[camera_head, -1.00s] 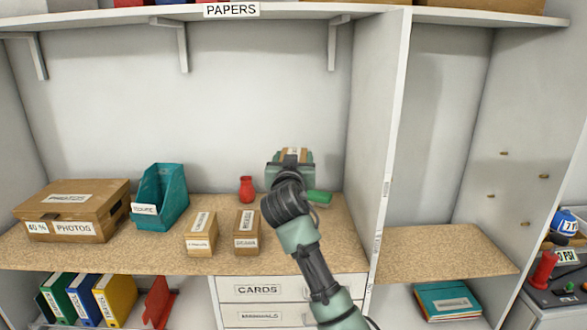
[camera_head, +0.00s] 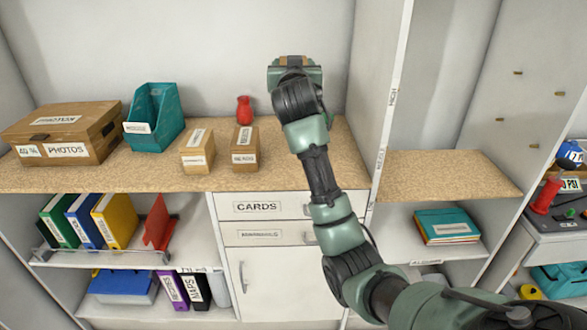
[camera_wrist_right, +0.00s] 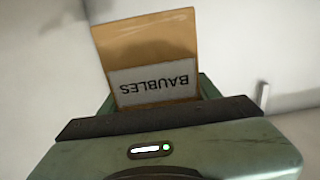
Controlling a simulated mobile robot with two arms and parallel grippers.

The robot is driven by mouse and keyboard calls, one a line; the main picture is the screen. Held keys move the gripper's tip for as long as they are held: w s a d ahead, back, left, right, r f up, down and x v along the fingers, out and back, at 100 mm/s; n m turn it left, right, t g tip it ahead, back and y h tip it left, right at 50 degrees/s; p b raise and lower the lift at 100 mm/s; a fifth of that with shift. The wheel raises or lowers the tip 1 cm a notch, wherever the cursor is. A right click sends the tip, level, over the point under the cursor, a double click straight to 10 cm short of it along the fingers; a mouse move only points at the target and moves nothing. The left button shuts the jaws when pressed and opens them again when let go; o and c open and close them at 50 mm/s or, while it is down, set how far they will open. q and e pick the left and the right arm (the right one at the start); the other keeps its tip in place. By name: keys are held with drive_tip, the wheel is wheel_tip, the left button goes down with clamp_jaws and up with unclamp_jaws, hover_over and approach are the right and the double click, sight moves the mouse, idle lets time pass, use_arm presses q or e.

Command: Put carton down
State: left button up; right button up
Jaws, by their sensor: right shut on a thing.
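My right gripper (camera_head: 295,68) is shut on a brown carton, which shows in the right wrist view (camera_wrist_right: 150,45) with a white label reading BAUBLES upside down. In the head view only a bit of the carton's top (camera_head: 292,60) shows past the gripper. My wrist hides the rest and whatever lies below it. I cannot tell whether the carton touches the shelf. Two similar small cartons stand on the cork-coloured shelf (camera_head: 90,178): one left (camera_head: 198,153) and one right (camera_head: 244,149). My left gripper is not in view.
A red vase (camera_head: 244,110) stands left of my right arm. A teal file holder (camera_head: 154,119) and a PHOTOS box (camera_head: 62,133) stand further left. A white divider (camera_head: 382,110) rises at right. Clear shelf lies in front of the two small cartons.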

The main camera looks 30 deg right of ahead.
drive_tip(key=shift+f, duration=0.15)
drive_tip(key=shift+f+b, duration=0.35)
drive_tip(key=shift+f, duration=9.35)
drive_tip(key=shift+s, duration=0.1)
drive_tip(key=shift+f, duration=0.15)
drive_tip(key=o, duration=1.8)
drive_tip(key=shift+c, duration=0.2)
